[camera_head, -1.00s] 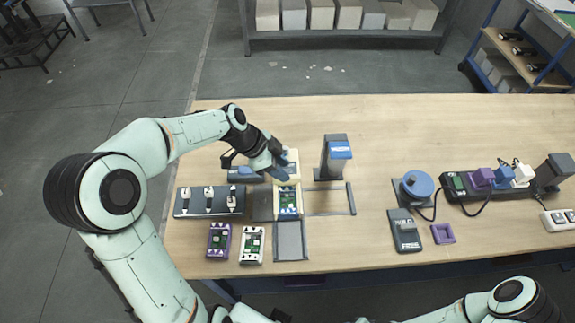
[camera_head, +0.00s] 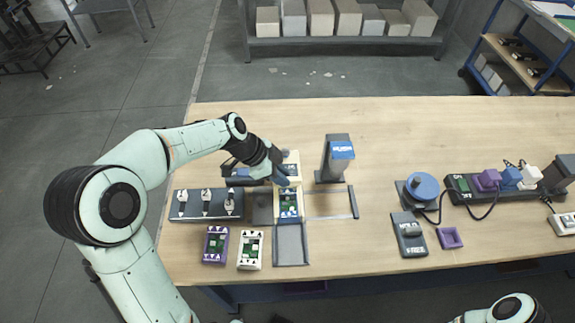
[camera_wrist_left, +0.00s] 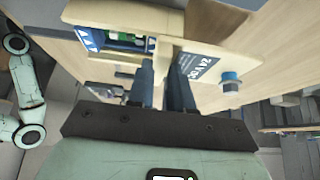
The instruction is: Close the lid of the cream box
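The cream box (camera_head: 299,205) stands mid-left on the table with a green circuit board showing inside; it also shows in the left wrist view (camera_wrist_left: 75,14). Its lid (camera_head: 293,157) appears open at the far side, with a blue 24 V DC label; the lid also shows in the left wrist view (camera_wrist_left: 222,62). My left gripper (camera_head: 283,180) is at the lid, near the box's far edge. In the left wrist view its two fingers (camera_wrist_left: 163,75) are close together with a narrow gap. I cannot tell whether they grip the lid. My right gripper is out of view.
A grey post with a blue top (camera_head: 341,151) stands right of the lid. The table's far middle is clear.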

